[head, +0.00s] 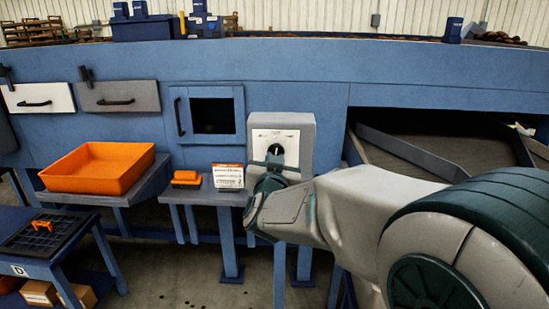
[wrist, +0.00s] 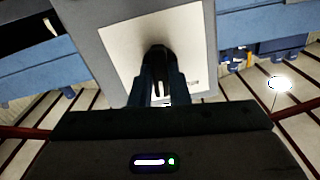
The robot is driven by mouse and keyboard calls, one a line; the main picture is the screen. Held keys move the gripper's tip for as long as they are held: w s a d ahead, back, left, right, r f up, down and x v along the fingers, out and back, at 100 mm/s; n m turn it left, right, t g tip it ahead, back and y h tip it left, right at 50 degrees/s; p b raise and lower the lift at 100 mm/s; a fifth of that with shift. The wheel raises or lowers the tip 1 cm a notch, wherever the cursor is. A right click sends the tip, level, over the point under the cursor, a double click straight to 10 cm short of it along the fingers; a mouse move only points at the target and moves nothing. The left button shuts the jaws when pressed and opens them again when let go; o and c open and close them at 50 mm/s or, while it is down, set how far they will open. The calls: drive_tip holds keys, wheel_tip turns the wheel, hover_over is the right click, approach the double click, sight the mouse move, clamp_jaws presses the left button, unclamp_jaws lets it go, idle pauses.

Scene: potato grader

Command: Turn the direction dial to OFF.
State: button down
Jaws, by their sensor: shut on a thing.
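The direction dial (head: 276,149) is a dark knob on a white plate (head: 262,141) on the front of a grey box (head: 308,140). In the wrist view the dark dial (wrist: 158,52) stands out from the white plate (wrist: 118,55). My gripper (head: 274,160) reaches in from the right and is at the dial. In the wrist view both dark fingers of my gripper (wrist: 160,78) are closed on the dial's sides. The fingers hide part of the dial and plate. The plate's markings are too small to read, so I cannot tell the dial's setting.
A small table with an orange item (head: 186,178) and a white-and-orange box (head: 228,176) stands left of the grey box. An orange bin (head: 98,168) is farther left. A blue machine wall (head: 290,80) runs behind. A dark opening lies right, behind my arm.

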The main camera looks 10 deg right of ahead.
drive_tip(key=shift+n, duration=0.8)
drive_tip(key=c, duration=1.4)
unclamp_jaws()
drive_tip(key=v, duration=1.4)
drive_tip(key=shift+w, duration=0.1)
drive_tip(key=shift+a, duration=0.1)
